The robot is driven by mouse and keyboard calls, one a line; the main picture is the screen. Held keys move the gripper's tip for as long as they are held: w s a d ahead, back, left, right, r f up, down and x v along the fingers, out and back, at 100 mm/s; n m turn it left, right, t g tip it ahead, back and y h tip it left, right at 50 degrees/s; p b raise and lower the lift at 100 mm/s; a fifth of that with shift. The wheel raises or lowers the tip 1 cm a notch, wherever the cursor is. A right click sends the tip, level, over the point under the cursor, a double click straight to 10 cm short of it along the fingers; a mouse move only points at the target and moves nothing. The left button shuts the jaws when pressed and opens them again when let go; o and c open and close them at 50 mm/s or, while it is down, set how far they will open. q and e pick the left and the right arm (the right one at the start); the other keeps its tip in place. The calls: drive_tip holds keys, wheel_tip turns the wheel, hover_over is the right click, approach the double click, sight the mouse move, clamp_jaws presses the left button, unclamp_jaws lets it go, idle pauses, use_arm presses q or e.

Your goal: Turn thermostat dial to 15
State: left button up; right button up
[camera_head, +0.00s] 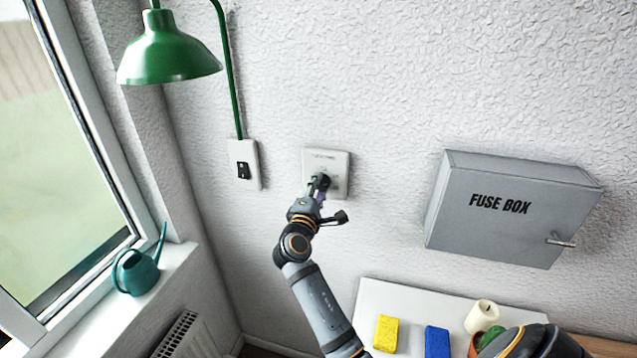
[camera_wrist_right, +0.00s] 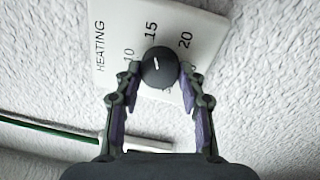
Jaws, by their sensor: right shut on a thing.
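The thermostat is a white wall plate (camera_head: 341,163) in the middle of the head view. Its dark round dial (camera_wrist_right: 160,66) shows in the right wrist view, with HEATING, 10, 15 and 20 printed on the plate (camera_wrist_right: 205,22). My left gripper is not seen.
A switch plate (camera_head: 251,153) with the green lamp's (camera_head: 168,55) cable is left of the thermostat. A grey fuse box (camera_head: 470,228) hangs to the right. Below are a yellow sponge (camera_head: 386,333) and a blue sponge (camera_head: 437,342). A teal watering can (camera_head: 136,272) stands on the sill.

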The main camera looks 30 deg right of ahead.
drive_tip(key=shift+r+n+p, duration=0.1)
drive_tip(key=shift+n+p, duration=0.2)
drive_tip(key=shift+n, duration=0.2)
drive_tip(key=o, duration=1.2)
